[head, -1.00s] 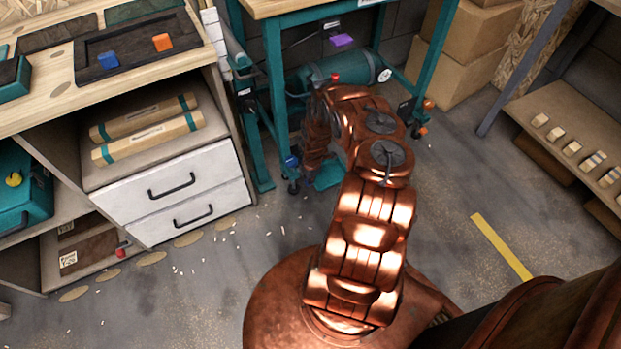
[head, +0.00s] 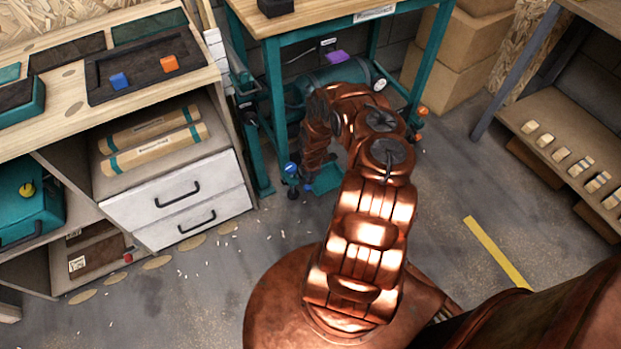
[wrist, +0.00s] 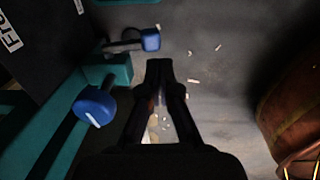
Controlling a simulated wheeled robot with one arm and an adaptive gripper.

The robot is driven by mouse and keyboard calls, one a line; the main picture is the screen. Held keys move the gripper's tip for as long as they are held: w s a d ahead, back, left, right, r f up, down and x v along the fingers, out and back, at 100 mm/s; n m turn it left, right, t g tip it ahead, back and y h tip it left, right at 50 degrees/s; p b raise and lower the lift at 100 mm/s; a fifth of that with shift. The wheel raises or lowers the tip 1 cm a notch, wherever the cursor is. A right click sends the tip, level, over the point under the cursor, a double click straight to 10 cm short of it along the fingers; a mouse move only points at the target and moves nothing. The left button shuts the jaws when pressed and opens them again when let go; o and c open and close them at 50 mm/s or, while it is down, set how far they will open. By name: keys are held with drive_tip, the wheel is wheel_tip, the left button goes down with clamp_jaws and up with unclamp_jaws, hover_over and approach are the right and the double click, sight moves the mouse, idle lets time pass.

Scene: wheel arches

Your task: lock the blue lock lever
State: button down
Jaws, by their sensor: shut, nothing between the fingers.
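In the wrist view a blue tip (wrist: 150,40) sits on the end of a dark bar that sticks out from a teal frame (wrist: 117,70). A larger round blue knob (wrist: 95,105) is on the same frame, nearer the camera. I cannot tell for certain which of the two is the lock lever. My gripper (wrist: 159,66) is shut and empty, just right of and below the blue tip in the picture, apart from both blue parts. In the head view a small blue part (head: 291,168) shows low on the teal table's leg; my arm hides the gripper there.
The teal workbench (head: 272,100) stands beside my arm, with a green tank (head: 335,74) under it. White drawers (head: 185,200) are to the left. Cardboard boxes (head: 440,80) stand behind right.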

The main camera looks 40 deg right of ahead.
wheel_tip(320, 180, up, 9)
drive_tip(key=s+p, duration=0.2)
drive_tip(key=p, duration=0.2)
drive_tip(key=shift+s+a+f+p, duration=0.2)
drive_tip(key=shift+a+p, duration=0.05)
drive_tip(key=shift+p, duration=0.1)
